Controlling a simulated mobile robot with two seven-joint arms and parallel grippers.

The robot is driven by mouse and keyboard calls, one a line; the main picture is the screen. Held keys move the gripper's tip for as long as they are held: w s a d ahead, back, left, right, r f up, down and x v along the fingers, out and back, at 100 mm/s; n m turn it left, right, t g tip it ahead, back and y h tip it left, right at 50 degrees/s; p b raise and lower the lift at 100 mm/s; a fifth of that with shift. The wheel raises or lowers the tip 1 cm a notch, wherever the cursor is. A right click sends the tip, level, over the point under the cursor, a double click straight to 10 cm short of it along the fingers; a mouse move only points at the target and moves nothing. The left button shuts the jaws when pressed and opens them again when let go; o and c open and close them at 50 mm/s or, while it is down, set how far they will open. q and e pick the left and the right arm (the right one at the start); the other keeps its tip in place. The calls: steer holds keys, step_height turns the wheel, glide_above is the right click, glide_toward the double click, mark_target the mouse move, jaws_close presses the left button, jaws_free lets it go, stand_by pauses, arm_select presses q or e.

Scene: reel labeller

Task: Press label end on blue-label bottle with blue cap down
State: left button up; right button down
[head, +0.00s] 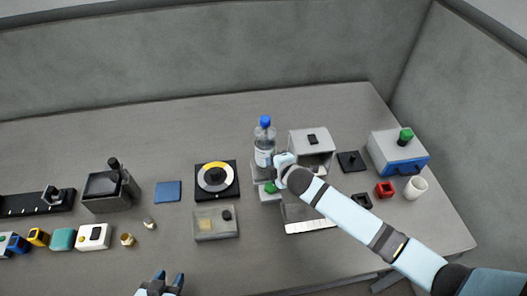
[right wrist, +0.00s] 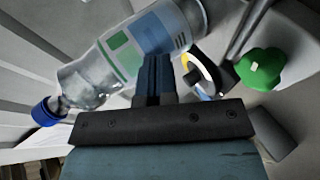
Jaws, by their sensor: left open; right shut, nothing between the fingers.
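The clear bottle (head: 264,158) with a blue cap (head: 265,121) stands upright on a grey stand left of the grey box. In the right wrist view the bottle (right wrist: 88,78) appears tilted, with a white, green and blue label (right wrist: 135,48) around it. My right gripper (head: 281,161) is at the bottle's right side. Its closed fingertips (right wrist: 155,62) overlap the lower edge of the label in the right wrist view; I cannot tell whether they touch. A loose label end cannot be made out. My left gripper (head: 170,279) is open and empty at the front edge.
A green knob (head: 271,187) sits at the stand's front; it also shows in the right wrist view (right wrist: 260,68). A black disc device (head: 217,179) and a clear-lidded box (head: 214,223) stand left.

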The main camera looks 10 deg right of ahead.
arm_select(q)
steer(key=shift+r+p, duration=0.3)
arm_select(e)
steer(key=shift+d, duration=0.55)
stand_by(0.3)
arm_select(q)
steer(key=shift+r+p, duration=0.35)
arm_select(e)
steer(key=s, duration=0.6)
stand_by(0.3)
stand_by(0.4)
